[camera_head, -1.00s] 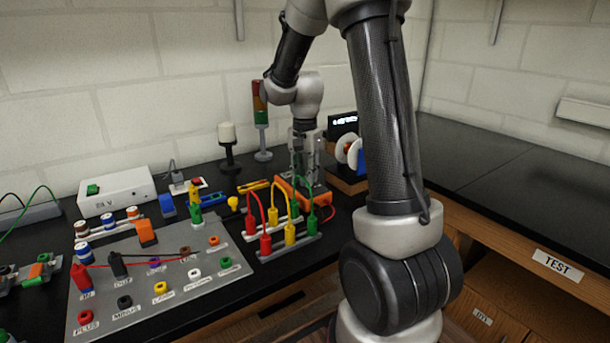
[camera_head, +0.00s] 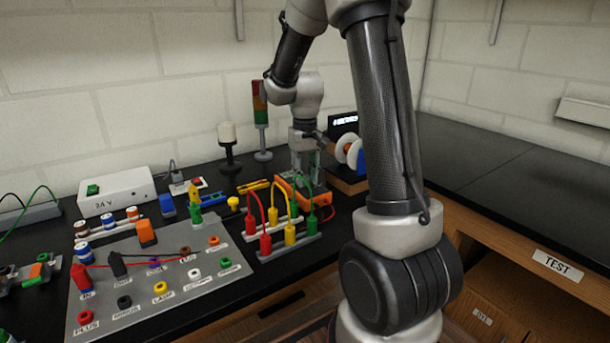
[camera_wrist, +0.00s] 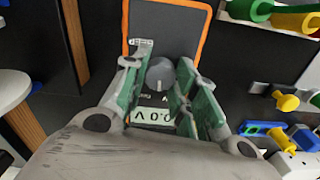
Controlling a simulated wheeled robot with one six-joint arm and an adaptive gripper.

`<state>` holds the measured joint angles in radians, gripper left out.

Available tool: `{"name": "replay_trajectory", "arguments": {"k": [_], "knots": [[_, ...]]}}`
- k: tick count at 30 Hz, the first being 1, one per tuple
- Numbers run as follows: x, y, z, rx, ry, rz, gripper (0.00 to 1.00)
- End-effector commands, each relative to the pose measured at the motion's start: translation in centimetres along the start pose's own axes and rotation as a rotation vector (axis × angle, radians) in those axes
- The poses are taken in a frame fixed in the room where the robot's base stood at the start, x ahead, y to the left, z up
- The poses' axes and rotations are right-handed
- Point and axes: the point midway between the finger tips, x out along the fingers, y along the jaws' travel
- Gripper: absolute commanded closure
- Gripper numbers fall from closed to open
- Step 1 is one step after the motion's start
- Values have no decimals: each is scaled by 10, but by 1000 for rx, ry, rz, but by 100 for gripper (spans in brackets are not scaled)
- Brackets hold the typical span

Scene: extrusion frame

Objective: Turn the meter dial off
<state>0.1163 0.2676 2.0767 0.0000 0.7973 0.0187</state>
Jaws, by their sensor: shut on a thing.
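The meter is dark grey with an orange edge. It lies on the bench in the head view (camera_head: 288,191), partly hidden by my gripper and the leads. In the wrist view its bare dark face (camera_wrist: 165,24) and a display (camera_wrist: 153,117) reading about 0.0 V show. The round grey dial (camera_wrist: 160,74) has a pointer mark on it. My gripper (camera_wrist: 164,72) points down at the meter, one green-padded finger on each side of the dial, shut on it. It also shows in the head view (camera_head: 304,180). The exact contact is partly hidden by the fingers.
Red, yellow and green leads (camera_head: 272,215) stand in a rack just in front of the meter. A grey panel (camera_head: 140,290) with sockets lies front left. A white spool (camera_head: 346,152) is close on the right. A signal tower (camera_head: 261,120) stands behind. The bench at right is clear.

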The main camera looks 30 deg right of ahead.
Motion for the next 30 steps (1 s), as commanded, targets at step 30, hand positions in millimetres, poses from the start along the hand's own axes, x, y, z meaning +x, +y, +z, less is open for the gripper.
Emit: {"name": "replay_trajectory", "arguments": {"k": [30], "knots": [[0,0,0,-877,0,0,96]]}}
